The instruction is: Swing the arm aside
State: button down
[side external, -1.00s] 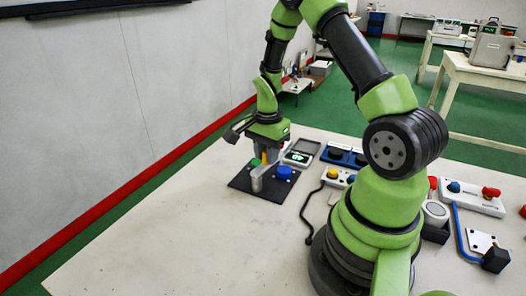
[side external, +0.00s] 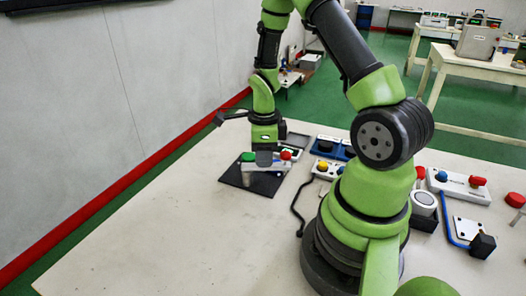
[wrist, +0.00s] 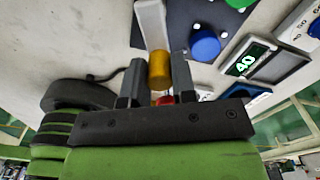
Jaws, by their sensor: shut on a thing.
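A pale grey swing arm (side external: 268,167) lies across the dark base plate (side external: 262,187) in the side view. In the wrist view the arm (wrist: 150,22) runs to a yellow knob (wrist: 159,70). My gripper (side external: 264,157) is at the plate. In the wrist view its two fingers (wrist: 158,82) close around the yellow knob. In the side view the knob is hidden by my gripper. A blue round piece (wrist: 205,45) and a green one (wrist: 238,3) sit on the plate. A red piece (wrist: 165,100) shows between my fingers, beyond the knob.
A framed display (wrist: 248,64) stands beside the plate. A switch box with yellow and blue buttons (side external: 327,168) and a dark cable are to the right. More button boxes (side external: 458,184) stand further right. The table (side external: 175,215) is clear at front left.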

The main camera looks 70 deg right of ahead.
jog(key=shift+s+a+m, duration=0.1)
jog(key=shift+a+m, duration=0.35)
jog(key=shift+m, duration=0.8)
jog(key=shift+s+a+m, duration=0.1)
jog(key=shift+a+m, duration=0.3)
jog(key=shift+m, duration=0.85)
jog(key=c, duration=0.9)
grip_release()
jog(key=shift+c, duration=0.2)
notch_tip(320, 180, up, 10)
